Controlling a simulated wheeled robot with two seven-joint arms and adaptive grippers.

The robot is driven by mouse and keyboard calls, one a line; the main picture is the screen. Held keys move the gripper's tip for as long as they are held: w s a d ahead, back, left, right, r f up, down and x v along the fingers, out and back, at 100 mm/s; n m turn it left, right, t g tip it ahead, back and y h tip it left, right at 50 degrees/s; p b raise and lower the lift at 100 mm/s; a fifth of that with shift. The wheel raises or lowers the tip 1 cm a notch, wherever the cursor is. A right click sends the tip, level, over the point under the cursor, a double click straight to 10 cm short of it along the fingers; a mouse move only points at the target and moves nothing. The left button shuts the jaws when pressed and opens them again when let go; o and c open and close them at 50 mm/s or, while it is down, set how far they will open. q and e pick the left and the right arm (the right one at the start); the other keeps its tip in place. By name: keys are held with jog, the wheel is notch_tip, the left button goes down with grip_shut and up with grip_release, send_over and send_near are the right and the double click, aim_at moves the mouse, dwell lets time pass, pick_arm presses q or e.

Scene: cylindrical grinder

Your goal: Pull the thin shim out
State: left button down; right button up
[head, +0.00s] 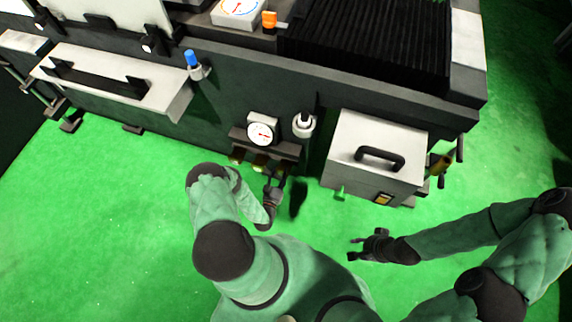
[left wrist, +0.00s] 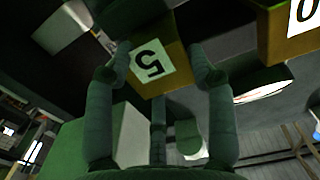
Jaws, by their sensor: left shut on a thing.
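A brass-coloured block with a white label reading 5 (left wrist: 150,68) is between the fingers of my left gripper (left wrist: 163,70) in the left wrist view. The fingers are shut on its sides. The label appears upside down. Part of another brass block, its label showing a 0 (left wrist: 285,45), is at the upper right. In the head view my left gripper (head: 276,180) is below the dial gauge, by a row of small brass pieces (head: 259,162) under a dark ledge. The block's thickness cannot be told. My right gripper (head: 356,249) is open and empty over the green floor.
A dial gauge (head: 261,132) stands above the ledge, with a white-and-black knob (head: 304,123) to its right. A grey box with a black handle (head: 375,150) is right of my left gripper. The green floor (head: 100,200) is clear at left.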

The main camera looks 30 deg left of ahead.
pick_arm(q)
jog(key=shift+s+d+r, duration=0.2)
jog(key=shift+s+r, duration=0.1)
jog(key=shift+s, duration=0.2)
pick_arm(e)
jog(key=shift+s, duration=0.2)
pick_arm(q)
jog(key=shift+c, duration=1.8)
grip_release()
jog(key=shift+s, duration=0.1)
pick_arm(e)
jog(key=shift+s, duration=0.1)
pick_arm(q)
jog(key=shift+s, duration=0.2)
jog(key=v, duration=1.1)
jog(key=shift+s+f, duration=0.15)
jog(key=shift+s, duration=0.15)
jog(key=shift+w+d, duration=0.1)
